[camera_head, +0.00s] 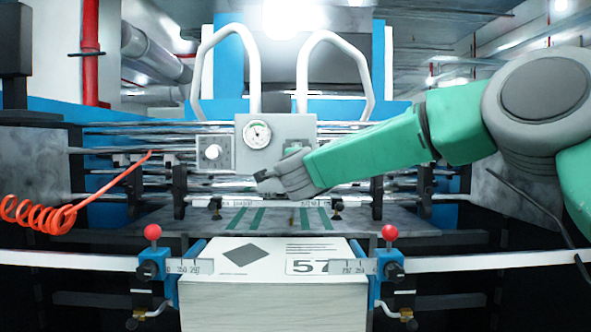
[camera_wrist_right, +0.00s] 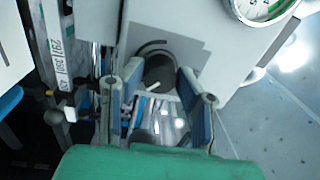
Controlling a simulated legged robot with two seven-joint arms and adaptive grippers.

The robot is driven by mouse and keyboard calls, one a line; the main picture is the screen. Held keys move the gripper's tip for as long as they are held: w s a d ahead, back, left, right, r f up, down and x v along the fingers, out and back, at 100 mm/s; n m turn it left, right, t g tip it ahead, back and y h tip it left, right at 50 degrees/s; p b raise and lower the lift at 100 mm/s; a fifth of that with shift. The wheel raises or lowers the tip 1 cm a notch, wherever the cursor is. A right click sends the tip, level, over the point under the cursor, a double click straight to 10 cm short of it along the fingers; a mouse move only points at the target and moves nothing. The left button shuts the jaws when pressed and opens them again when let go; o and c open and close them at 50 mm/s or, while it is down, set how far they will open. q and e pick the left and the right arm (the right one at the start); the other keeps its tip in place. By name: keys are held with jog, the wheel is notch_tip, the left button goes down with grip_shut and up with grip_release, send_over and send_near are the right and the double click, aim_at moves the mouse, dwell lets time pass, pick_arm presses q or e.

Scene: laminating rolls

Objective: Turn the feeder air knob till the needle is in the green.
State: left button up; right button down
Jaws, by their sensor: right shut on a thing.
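The air gauge (camera_head: 257,134) is a round white dial on a grey box (camera_head: 296,128) above the feeder. Its needle is too small to read here. The gauge also shows, cut off, at the top right of the right wrist view (camera_wrist_right: 262,8), with some green on its face. My right gripper (camera_head: 266,181) reaches in from the right, below the gauge box. In the right wrist view its fingers (camera_wrist_right: 158,82) are on either side of a dark round knob (camera_wrist_right: 158,69) and shut on it. A dark arc is marked beside the knob. My left gripper is not in view.
A smaller grey panel with a white knob (camera_head: 213,152) is left of the gauge. A paper stack (camera_head: 272,298) stands below, between blue side guides with red balls (camera_head: 152,231). A coiled orange hose (camera_head: 38,215) hangs at the left.

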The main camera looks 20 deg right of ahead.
jog(key=shift+a+f+m, duration=0.1)
jog(key=shift+f+m, duration=0.2)
jog(key=shift+f, duration=0.2)
jog(key=c, duration=1.2)
grip_release()
jog(key=shift+s+r, duration=0.1)
jog(key=shift+r, duration=0.1)
jog(key=shift+r, duration=0.1)
jog(key=v, duration=1.1)
jog(key=shift+s+f, duration=0.25)
jog(key=shift+s, duration=0.2)
